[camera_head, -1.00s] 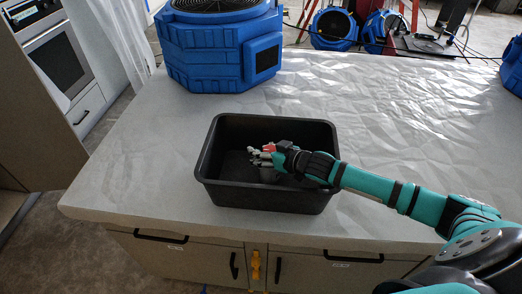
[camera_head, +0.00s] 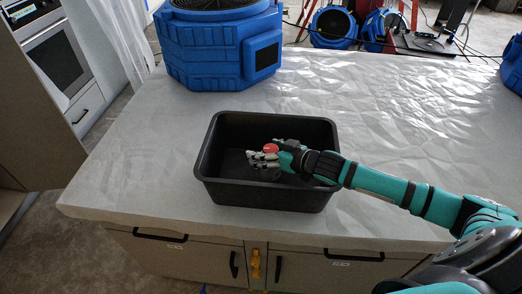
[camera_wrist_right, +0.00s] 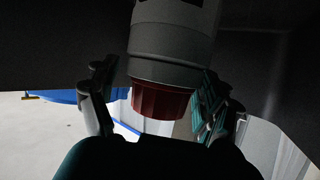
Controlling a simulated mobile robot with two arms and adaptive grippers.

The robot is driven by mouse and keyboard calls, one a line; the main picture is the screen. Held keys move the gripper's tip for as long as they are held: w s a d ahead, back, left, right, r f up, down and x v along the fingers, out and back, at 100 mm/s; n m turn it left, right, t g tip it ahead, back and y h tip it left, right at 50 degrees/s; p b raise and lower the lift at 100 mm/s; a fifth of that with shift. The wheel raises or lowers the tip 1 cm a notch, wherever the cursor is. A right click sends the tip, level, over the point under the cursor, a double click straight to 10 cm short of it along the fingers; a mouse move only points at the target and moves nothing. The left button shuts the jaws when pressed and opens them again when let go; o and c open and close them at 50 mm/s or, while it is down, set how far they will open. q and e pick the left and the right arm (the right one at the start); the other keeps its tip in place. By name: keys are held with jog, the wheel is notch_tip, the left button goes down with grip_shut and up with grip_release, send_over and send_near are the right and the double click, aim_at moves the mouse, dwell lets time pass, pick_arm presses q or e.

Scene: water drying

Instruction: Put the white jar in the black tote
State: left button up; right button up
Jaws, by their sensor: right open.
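The black tote (camera_head: 222,190) stands on the counter near its front edge. My right gripper (camera_head: 263,158) is inside the tote's opening, with its fingers spread. The jar's red lid (camera_head: 270,148) shows between those fingers; the head view hides most of the jar's body. In the right wrist view the jar's body (camera_wrist_right: 172,45) looks grey in shadow and has a dark band. Its red lid (camera_wrist_right: 160,101) points toward my palm. The fingers of the right gripper (camera_wrist_right: 158,92) stand on either side of the jar. Contact between the jar and the tote floor is hidden. My left gripper is not in view.
A large blue air mover (camera_head: 215,50) stands on the counter behind the tote. The plastic-covered counter (camera_head: 420,110) is clear to the right and back. Another blue machine (camera_head: 512,65) is at the far right edge. Drawers (camera_head: 170,262) lie below the front edge.

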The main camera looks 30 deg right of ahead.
jog(key=b+v, duration=0.1)
jog(key=v, duration=0.3)
jog(key=shift+s+d, duration=0.1)
jog(key=shift+s, duration=0.1)
jog(key=shift+s+d+r, duration=0.1)
jog(key=shift+s+r, duration=0.05)
jog(key=shift+s, duration=0.1)
jog(key=shift+r, duration=0.15)
jog(key=shift+r, duration=0.1)
